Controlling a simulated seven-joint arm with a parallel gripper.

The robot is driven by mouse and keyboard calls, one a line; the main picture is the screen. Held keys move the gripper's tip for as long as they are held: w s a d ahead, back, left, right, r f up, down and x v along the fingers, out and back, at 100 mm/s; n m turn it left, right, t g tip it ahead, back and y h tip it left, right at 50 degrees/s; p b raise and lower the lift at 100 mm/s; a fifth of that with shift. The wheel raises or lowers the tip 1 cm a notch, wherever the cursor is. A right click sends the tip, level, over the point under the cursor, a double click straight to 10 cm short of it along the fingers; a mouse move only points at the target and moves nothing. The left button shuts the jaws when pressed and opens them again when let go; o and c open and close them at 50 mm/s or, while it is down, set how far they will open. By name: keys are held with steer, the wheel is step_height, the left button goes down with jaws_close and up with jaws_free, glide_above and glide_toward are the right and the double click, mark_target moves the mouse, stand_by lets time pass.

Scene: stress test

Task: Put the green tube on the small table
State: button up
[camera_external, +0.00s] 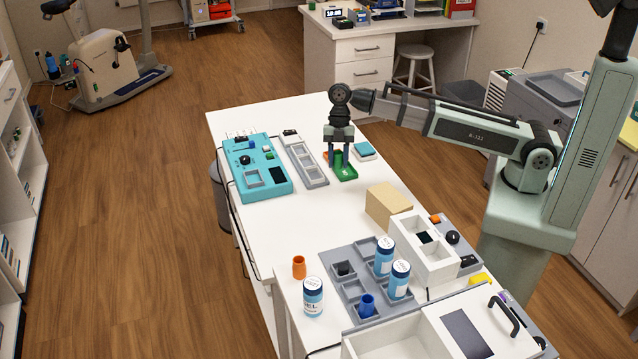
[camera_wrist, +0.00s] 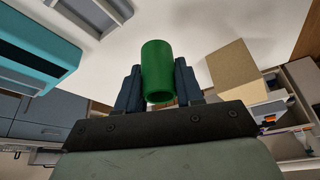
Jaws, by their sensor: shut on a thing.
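The green tube (camera_wrist: 157,68) is between the two dark blue fingers of my gripper (camera_wrist: 158,85) in the wrist view, with its open end facing the camera. In the external view my gripper (camera_external: 340,158) points down over the far white table (camera_external: 228,115), shut on the green tube (camera_external: 338,159). A green tray (camera_external: 347,173) sits just below it; I cannot tell whether the tube touches it. Which surface is the small table is unclear; a nearer white table (camera_external: 287,290) adjoins the far one.
A teal device (camera_external: 280,184) and a grey slotted rack (camera_external: 308,170) stand left of my gripper. A tan block (camera_external: 388,204) and a white box (camera_external: 432,262) stand nearer. Blue-labelled bottles (camera_external: 313,297) and an orange tube (camera_external: 299,267) crowd the near table. The far table's left back corner is clear.

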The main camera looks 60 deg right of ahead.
steer(key=shift+r, duration=0.95)
